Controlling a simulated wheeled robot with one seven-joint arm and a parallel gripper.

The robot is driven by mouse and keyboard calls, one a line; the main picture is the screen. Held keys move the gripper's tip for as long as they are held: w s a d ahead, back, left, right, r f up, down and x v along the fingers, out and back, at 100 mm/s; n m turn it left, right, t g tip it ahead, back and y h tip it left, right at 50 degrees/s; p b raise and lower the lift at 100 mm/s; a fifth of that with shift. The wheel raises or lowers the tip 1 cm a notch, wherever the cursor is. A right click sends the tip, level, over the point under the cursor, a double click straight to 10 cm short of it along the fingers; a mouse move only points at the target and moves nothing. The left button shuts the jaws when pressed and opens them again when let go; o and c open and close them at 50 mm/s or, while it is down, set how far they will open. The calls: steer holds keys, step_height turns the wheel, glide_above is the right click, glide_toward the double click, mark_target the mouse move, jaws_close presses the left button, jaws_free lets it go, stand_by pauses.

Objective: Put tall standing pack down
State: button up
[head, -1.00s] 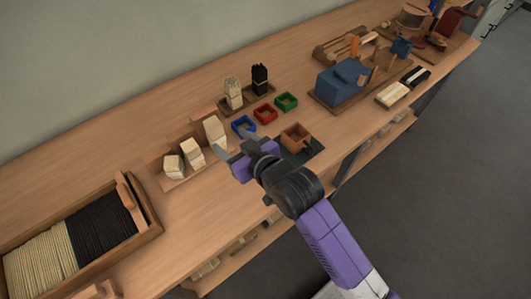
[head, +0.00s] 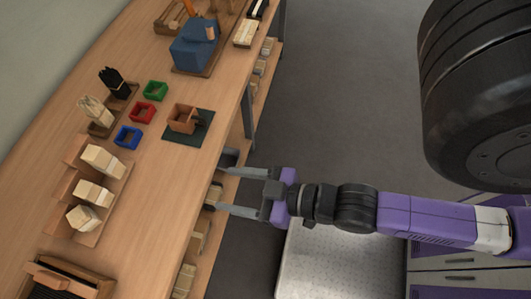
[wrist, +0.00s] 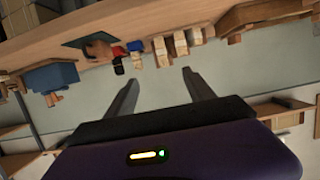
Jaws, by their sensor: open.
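Three cream packs stand in a wooden rack (head: 62,190) on the bench, at the left of the head view. The far pack (head: 104,160) looks the tallest; the middle pack (head: 92,193) and near pack (head: 83,218) look shorter. The packs also show upside down in the wrist view, with the longest one (wrist: 162,52) beyond the fingers. My gripper (head: 223,190) is open and empty, at the bench's front edge, to the right of the rack and apart from the packs. Both fingers (wrist: 159,77) show in the wrist view with nothing between them.
Blue (head: 128,137), red (head: 142,112) and green (head: 155,91) trays sit beyond the rack. A brown block fixture (head: 183,118) stands on a dark mat (head: 203,131). Pale and black tufts (head: 116,83) stand in a holder. Bare bench top (head: 150,190) lies between rack and front edge.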

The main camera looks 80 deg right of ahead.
steer(key=s+r, duration=0.5)
steer(key=s, duration=0.2)
steer(key=shift+s+d, duration=0.15)
steer(key=shift+s, duration=0.15)
